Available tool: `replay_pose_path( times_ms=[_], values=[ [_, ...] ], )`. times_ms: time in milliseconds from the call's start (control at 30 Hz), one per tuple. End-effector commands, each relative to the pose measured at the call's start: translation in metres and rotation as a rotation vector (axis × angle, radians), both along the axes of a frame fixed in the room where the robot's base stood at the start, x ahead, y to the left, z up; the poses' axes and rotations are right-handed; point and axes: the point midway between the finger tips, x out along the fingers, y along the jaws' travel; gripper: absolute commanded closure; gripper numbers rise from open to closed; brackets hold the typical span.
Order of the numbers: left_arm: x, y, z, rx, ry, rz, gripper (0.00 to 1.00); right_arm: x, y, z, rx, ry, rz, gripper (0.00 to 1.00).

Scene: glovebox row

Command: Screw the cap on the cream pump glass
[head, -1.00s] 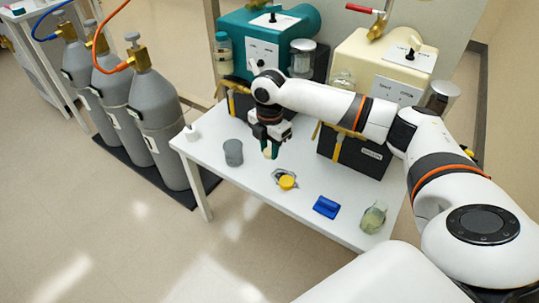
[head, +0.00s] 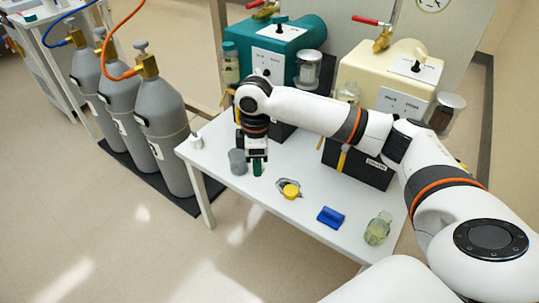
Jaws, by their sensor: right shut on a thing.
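The cream pump (head: 385,75) stands at the back right of the white table. A clear glass (head: 349,92) is at its left side; no cap can be made out on it. My right gripper (head: 257,168) points down over the table's left part, just right of a grey cup. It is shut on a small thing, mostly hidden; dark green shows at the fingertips. I cannot tell whether it is the cap. A yellow round piece (head: 291,191) lies on a grey metal part at mid table. My left gripper is not in view.
The teal pump (head: 275,45) is at the back left. A grey cup (head: 237,162), small white bottle (head: 195,140), blue block (head: 330,217) and greenish glass bottle (head: 378,228) stand on the table (head: 262,196). Gas cylinders (head: 160,110) are to the left.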

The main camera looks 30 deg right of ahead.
Motion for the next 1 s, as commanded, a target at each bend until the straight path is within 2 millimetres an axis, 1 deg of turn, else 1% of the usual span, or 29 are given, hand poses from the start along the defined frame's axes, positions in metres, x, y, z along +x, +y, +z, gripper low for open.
replay_pose_path(
  times_ms=[33,200,300,400,500,667,900,933,1000],
  values=[
    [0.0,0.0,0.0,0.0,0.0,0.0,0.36,-0.005,0.011,0.005,-0.001,0.001,-0.101,0.94],
    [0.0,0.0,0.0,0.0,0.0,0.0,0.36,-0.022,0.039,0.021,-0.008,0.004,-0.486,0.94],
    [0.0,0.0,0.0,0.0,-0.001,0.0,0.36,-0.032,0.051,0.03,-0.013,0.003,-0.688,0.94],
    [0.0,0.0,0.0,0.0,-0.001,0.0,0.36,-0.04,0.061,0.036,-0.017,0.0,-0.85,0.94],
    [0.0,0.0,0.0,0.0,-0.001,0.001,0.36,-0.045,0.066,0.041,-0.019,-0.003,-0.966,0.94],
    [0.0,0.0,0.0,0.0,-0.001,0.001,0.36,-0.049,0.07,0.044,-0.021,-0.006,-1.054,0.94],
    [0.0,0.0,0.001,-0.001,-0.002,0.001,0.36,-0.049,0.07,0.044,-0.021,-0.006,-1.063,0.94],
    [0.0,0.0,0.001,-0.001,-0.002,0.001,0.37,-0.049,0.07,0.044,-0.021,-0.006,-1.062,0.94],
    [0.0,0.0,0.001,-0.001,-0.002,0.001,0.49,-0.049,0.07,0.044,-0.021,-0.006,-1.062,0.94]
  ],
)
